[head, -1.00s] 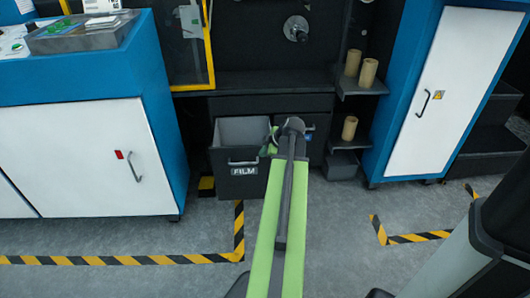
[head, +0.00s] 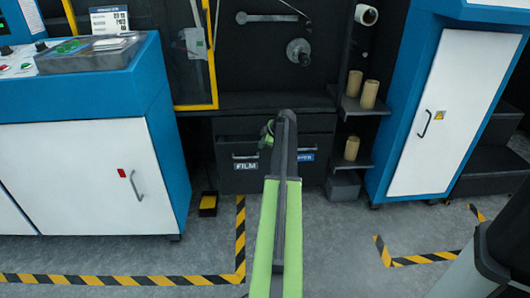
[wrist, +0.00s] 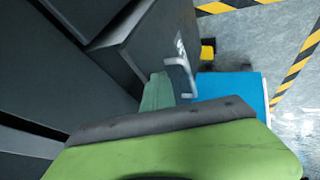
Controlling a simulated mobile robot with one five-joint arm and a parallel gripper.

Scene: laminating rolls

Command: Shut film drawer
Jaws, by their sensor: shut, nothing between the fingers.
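The film drawer (head: 243,180) is the dark front labelled FILM, with a pale bar handle, low in the dark machine in the head view. Its grey inside does not show; its front looks slightly forward of the drawer beside it. In the wrist view the drawer front (wrist: 150,45) and its handle stand out from the dark panels on the left. My gripper (head: 267,135) is shut and empty, at the upper right of the drawer front. My green finger (wrist: 157,92) shows beside the handle in the wrist view; whether it touches is unclear.
A second drawer (head: 306,157) with a blue label sits right of the film drawer, partly behind my arm. A yellow-and-black pedal (head: 208,204) stands on the floor at left. White-doored cabinets flank the machine. Striped tape marks the open grey floor in front.

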